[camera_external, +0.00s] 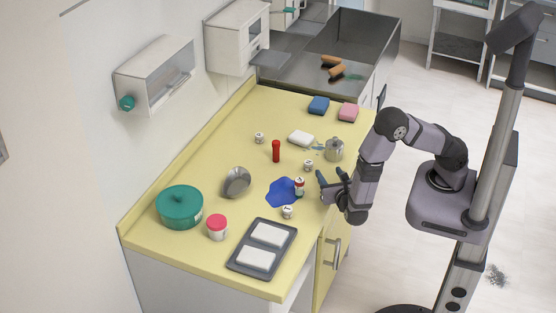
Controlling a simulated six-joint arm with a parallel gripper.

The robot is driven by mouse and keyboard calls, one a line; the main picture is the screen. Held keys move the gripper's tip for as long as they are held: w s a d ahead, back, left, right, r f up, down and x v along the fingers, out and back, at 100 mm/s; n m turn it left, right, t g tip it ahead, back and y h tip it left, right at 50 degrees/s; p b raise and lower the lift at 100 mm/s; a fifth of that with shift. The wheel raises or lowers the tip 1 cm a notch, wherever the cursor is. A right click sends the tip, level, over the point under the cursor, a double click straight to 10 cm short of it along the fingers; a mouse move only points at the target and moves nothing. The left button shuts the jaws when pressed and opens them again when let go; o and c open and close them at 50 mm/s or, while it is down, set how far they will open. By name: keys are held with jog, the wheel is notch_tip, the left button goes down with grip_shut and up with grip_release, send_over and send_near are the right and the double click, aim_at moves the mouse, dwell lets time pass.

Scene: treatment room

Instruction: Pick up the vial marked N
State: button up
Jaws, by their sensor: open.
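Small white vials with dark marks stand on the yellow counter (185,245): one toward the back (259,138), one near the middle (308,165), and one at the front (288,212). A white vial with red on it (299,186) stands at the right edge of a blue patch. The marks are too small to read, so I cannot tell which vial is N. My gripper (331,177) is open and empty at the counter's right edge, just right of the red-and-white vial. I see no contact with any vial.
A red cylinder (276,151), a metal pot (335,150) and a flat blue patch (281,191) are near the vials. A grey tray with white blocks (247,248), a pink-lidded tub (217,228), a green pot (179,208) and a tilted metal bowl (237,182) occupy the front and left.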

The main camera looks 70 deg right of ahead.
aim_at(311, 165)
jog(key=w+a+n+t, duration=0.1)
jog(key=w+t+y, duration=0.1)
jog(key=w, duration=0.1)
jog(key=shift+a+n, duration=0.4)
jog(key=shift+p+x, duration=1.65)
jog(key=shift+x, duration=1.7)
jog(key=shift+w+d, duration=0.15)
jog(key=shift+d, duration=0.1)
jog(key=c, duration=1.1)
